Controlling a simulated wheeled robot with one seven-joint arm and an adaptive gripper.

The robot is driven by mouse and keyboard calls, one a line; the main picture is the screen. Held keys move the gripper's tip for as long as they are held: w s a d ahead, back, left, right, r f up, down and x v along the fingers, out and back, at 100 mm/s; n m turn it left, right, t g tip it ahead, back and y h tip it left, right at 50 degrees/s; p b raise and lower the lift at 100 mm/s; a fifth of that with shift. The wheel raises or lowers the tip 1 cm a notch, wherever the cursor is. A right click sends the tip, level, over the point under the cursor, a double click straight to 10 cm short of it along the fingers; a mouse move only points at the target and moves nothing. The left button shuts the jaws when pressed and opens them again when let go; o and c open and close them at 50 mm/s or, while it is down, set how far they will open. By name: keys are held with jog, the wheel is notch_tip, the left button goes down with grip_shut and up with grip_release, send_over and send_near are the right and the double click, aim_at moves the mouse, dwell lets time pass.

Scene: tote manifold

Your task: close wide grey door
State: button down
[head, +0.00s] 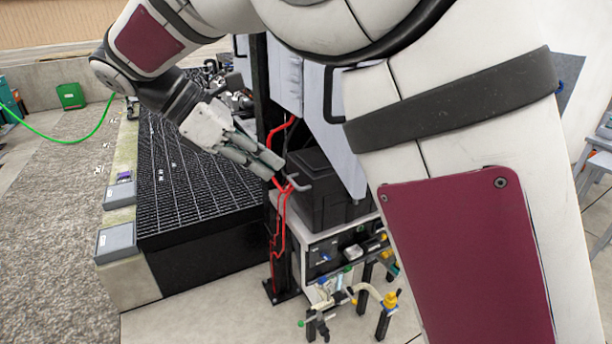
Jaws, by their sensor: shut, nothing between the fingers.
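A light grey door panel (347,158) with a dark handle (328,95) shows in the head view, right of centre. My arm hides its upper and right parts, so I cannot tell how far it stands open. Another pale grey panel (285,75) is just left of it, beside a black upright frame. My gripper (277,169) is shut and empty. Its fingers point right and down, left of the door's lower part, near red piping. I cannot tell whether the fingers touch the piping.
A black box (322,190) stands on a unit below the door, close to my gripper. A black grating platform (185,180) lies to the left. Pipes and valves (352,300) stand low in front. A green hose (75,139) crosses the gravel at far left.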

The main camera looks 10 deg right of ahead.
jog(key=d+r+p+x, duration=0.2)
jog(key=p+x, duration=0.2)
jog(key=x, duration=0.8)
jog(key=shift+d+f, duration=0.15)
jog(key=shift+d, duration=0.1)
jog(key=shift+d, duration=0.1)
